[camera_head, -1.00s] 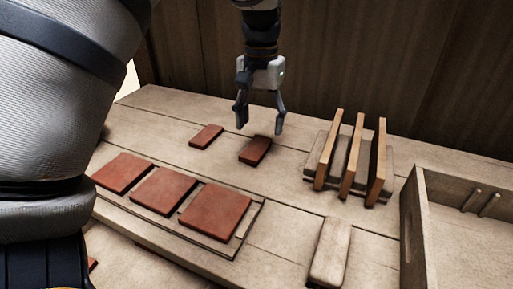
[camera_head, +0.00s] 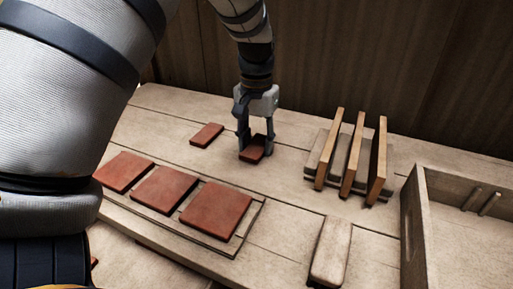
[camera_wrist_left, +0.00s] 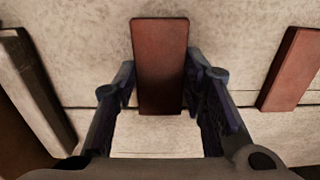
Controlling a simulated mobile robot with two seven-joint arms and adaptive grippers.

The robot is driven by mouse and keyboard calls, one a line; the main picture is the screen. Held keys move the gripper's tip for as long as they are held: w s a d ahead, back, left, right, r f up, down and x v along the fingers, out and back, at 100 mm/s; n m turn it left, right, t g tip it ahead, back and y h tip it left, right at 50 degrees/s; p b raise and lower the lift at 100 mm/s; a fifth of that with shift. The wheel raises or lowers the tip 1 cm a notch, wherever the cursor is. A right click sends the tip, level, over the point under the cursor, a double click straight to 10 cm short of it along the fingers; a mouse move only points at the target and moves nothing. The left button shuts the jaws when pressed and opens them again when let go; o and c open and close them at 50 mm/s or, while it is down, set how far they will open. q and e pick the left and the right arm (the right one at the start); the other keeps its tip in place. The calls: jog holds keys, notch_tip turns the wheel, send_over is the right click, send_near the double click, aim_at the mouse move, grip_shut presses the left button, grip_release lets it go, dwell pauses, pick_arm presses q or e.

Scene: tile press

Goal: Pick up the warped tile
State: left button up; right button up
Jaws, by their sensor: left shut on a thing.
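Two small red tiles lie on the bench toward the back. My left gripper (camera_head: 256,149) points down over the right one of these, a small dark-red tile (camera_head: 254,153), and is shut on it. In the left wrist view this tile (camera_wrist_left: 160,65) sits lengthwise between the two fingers (camera_wrist_left: 160,90). It appears to be at bench level, and I cannot clearly make out a bend in it. The other small red tile (camera_head: 207,135) lies apart to the left and shows at the right of the wrist view (camera_wrist_left: 292,70). My right gripper is not seen.
Three larger red tiles (camera_head: 163,190) lie on a low board (camera_head: 247,236) in front. A rack (camera_head: 320,153) with upright wooden slats (camera_head: 353,155) stands to the right. A pale block (camera_head: 330,253) and an open wooden box (camera_head: 412,225) are at front right.

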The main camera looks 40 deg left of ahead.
aim_at(253, 148)
pick_arm(q)
jog(key=r, duration=0.3)
jog(key=s+r, duration=0.1)
jog(key=r, duration=0.1)
jog(key=shift+a+p, duration=0.1)
jog(key=shift+p, duration=0.25)
jog(key=s+a+r, duration=0.3)
jog(key=s+r, duration=0.5)
jog(key=s, duration=0.4)
jog(key=shift+s+p, duration=0.25)
jog(key=shift+p, duration=0.2)
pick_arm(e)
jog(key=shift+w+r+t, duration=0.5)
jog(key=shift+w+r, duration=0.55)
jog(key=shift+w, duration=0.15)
